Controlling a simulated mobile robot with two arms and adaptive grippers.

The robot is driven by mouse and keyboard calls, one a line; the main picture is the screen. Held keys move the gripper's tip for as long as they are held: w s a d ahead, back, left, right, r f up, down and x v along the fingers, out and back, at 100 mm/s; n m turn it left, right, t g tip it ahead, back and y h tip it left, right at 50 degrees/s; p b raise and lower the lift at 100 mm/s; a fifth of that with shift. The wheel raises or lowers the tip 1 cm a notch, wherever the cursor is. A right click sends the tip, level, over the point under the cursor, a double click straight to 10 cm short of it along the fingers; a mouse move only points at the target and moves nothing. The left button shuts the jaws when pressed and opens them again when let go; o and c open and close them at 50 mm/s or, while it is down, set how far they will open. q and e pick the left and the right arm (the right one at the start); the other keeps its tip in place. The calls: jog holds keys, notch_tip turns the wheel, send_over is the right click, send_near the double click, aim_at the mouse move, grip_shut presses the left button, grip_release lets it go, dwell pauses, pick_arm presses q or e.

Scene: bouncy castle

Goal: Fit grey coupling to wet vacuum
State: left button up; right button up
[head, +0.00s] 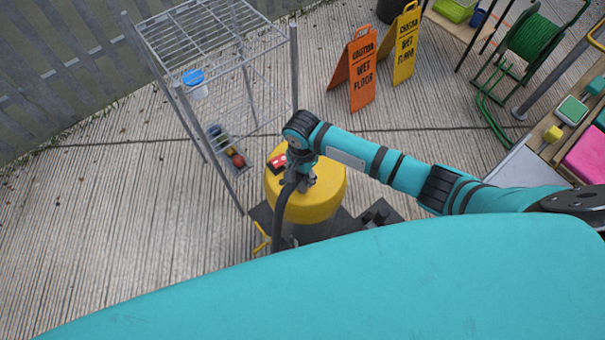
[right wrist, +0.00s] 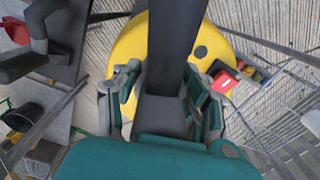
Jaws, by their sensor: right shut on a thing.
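The wet vacuum (head: 325,190) has a yellow drum top with a red part (head: 277,162) on it and stands below my right arm in the head view. Its yellow lid (right wrist: 130,50) also fills the upper middle of the right wrist view. My right gripper (head: 299,180) is over the lid, shut on a dark grey coupling. The coupling (right wrist: 163,112) sits between both fingers in the right wrist view, with a thick dark hose (right wrist: 177,40) running on from it. In the head view the hose (head: 281,215) hangs down in front of the drum. The vacuum's inlet cannot be made out. My left gripper is out of view.
A wire shelf rack (head: 252,95) stands left of and behind the vacuum. Orange (head: 362,70) and yellow (head: 405,45) wet-floor signs stand behind. A green hose reel (head: 530,40) and a table with a pink item (head: 588,155) are at right. The decking at left is clear.

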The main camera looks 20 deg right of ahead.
jog(key=shift+f+b, duration=0.3)
jog(key=shift+f, duration=0.15)
jog(key=shift+p, duration=0.45)
jog(key=shift+a+f, duration=0.1)
jog(key=shift+f, duration=0.25)
dwell(0.8)
jog(key=shift+s+p, duration=0.1)
jog(key=shift+p, duration=0.55)
jog(key=shift+f, duration=0.5)
dwell(0.7)
jog(key=shift+p, duration=0.35)
dwell(0.5)
jog(key=shift+f+b, duration=0.95)
jog(key=shift+f, duration=0.8)
dwell(1.0)
jog(key=o, duration=1.1)
